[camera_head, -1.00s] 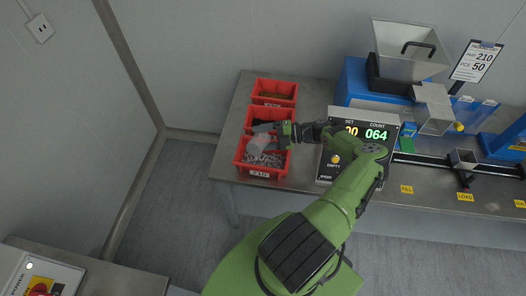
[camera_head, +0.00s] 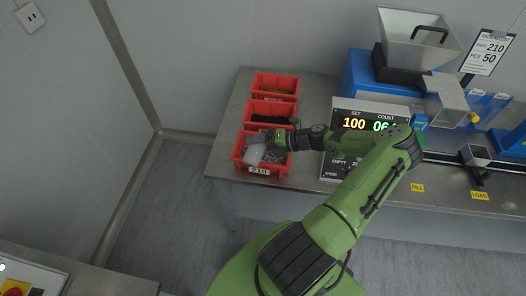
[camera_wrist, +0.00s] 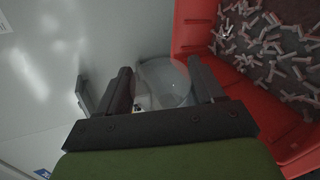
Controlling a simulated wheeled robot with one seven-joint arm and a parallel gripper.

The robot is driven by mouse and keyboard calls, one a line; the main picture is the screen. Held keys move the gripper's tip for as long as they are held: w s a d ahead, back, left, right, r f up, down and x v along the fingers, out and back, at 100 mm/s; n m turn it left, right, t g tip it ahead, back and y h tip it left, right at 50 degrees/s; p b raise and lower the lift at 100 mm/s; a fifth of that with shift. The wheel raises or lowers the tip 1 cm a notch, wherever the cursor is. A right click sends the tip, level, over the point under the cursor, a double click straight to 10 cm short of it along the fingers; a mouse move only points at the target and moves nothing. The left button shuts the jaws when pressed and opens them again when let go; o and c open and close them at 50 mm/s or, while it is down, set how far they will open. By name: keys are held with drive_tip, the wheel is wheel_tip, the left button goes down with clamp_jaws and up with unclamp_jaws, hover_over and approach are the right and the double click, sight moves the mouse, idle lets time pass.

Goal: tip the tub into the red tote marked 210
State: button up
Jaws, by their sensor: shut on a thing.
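My gripper (camera_head: 268,146) is shut on a small see-through tub (camera_head: 254,154), over the front red tote marked 210 (camera_head: 258,171). In the wrist view the tub (camera_wrist: 166,84) sits between my two fingers (camera_wrist: 163,90). It looks tilted; a small bit of something pale and dark shows near its lower left, and I cannot tell if it is inside. The red tote (camera_wrist: 187,22) fills the right of that view, with many small grey metal parts (camera_wrist: 265,45) on its floor. My gripper and the tub hide part of this tote in the head view.
Two more red totes stand behind, one with dark contents (camera_head: 270,121) and one with brownish contents (camera_head: 274,97). Right of them is a counter display (camera_head: 368,124) reading 100, its count partly covered by my arm. A hopper (camera_head: 418,42) and a packing list (camera_head: 489,50) stand farther right.

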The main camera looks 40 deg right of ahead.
sight(251, 155)
drive_tip(key=r+p, duration=0.1)
drive_tip(key=p, duration=0.2)
drive_tip(key=shift+s+a+r+n+h+p, duration=0.1)
drive_tip(key=shift+a+r+n+h+p, duration=0.15)
drive_tip(key=shift+r+n+h+p, duration=0.15)
drive_tip(key=r+p, duration=0.1)
drive_tip(key=p, duration=0.1)
drive_tip(key=r+n+h+p, duration=0.1)
drive_tip(key=p, duration=0.1)
drive_tip(key=shift+s+a+n+t, duration=0.1)
drive_tip(key=shift+a+n+t, duration=0.2)
drive_tip(key=shift+a+r+n+h+p, duration=0.1)
drive_tip(key=shift+r+n+h+p, duration=0.3)
drive_tip(key=shift+h+p, duration=0.15)
drive_tip(key=a+f+n, duration=0.1)
drive_tip(key=s+a+n+h+b, duration=0.1)
drive_tip(key=a+f+n+t+h, duration=0.1)
drive_tip(key=shift+s+a+f+b, duration=0.25)
drive_tip(key=shift+a+f+b, duration=0.05)
drive_tip(key=shift+s+a+f+n+t+h+b, duration=0.25)
drive_tip(key=shift+a+f+n+h+b, duration=0.3)
drive_tip(key=shift+b, duration=0.7)
drive_tip(key=shift+s+a+f+n+t+h+b, duration=0.3)
drive_tip(key=shift+a+f+b, duration=0.4)
drive_tip(key=shift+b, duration=0.55)
drive_tip(key=shift+s+a+f+n+t+h+b, duration=0.25)
drive_tip(key=shift+a+f+n+b, duration=0.35)
drive_tip(key=shift+b, duration=0.65)
